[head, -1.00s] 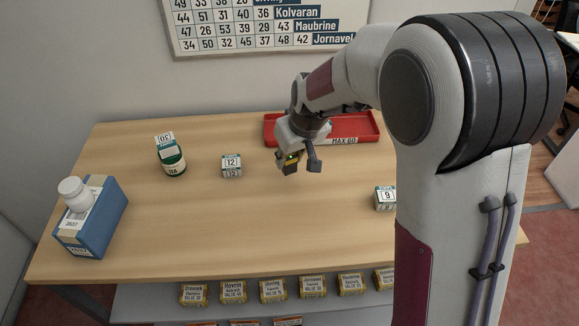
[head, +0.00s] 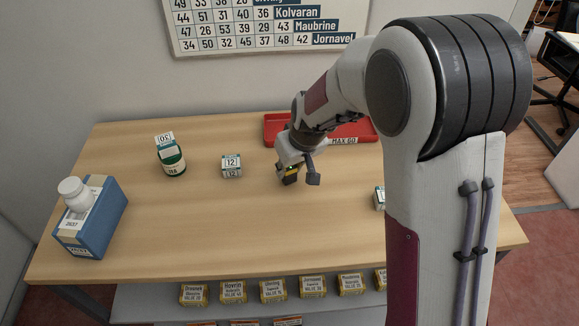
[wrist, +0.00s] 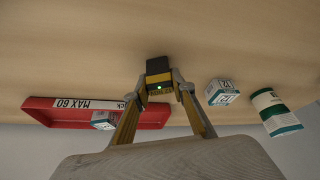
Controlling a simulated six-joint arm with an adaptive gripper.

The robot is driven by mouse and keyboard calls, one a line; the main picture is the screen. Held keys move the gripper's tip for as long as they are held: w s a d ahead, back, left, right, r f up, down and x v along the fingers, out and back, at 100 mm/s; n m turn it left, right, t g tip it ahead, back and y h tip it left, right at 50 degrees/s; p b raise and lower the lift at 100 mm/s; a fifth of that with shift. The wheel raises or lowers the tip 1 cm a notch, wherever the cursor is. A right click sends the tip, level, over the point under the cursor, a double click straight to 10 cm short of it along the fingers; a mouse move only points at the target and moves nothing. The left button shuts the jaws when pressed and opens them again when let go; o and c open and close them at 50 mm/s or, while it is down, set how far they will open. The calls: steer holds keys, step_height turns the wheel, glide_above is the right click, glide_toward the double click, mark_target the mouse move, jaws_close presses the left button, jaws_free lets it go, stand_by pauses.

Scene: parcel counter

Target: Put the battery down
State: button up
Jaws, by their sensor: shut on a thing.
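The battery (wrist: 158,68) is a small black and yellow block with a green light. It sits between the fingertips of my gripper (wrist: 160,88) in the wrist view. In the head view my gripper (head: 295,176) is over the middle of the wooden table (head: 210,225), in front of the red tray, and is shut on the battery (head: 290,177). The battery is close to the tabletop; I cannot tell whether it touches it.
A red tray (head: 361,139) marked MAX 60 lies behind, with a small box (wrist: 104,120) in it. A cube marked 12 (head: 231,166), a green container (head: 172,163) and a blue box (head: 92,222) stand left. A cube (head: 379,198) is right, partly hidden by my arm. The front middle is clear.

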steer(key=shift+f, duration=0.2)
steer(key=o, duration=1.2)
steer(key=shift+c, duration=0.2)
steer(key=shift+r, duration=0.1)
steer(key=v, duration=1.2)
steer(key=shift+r, duration=0.15)
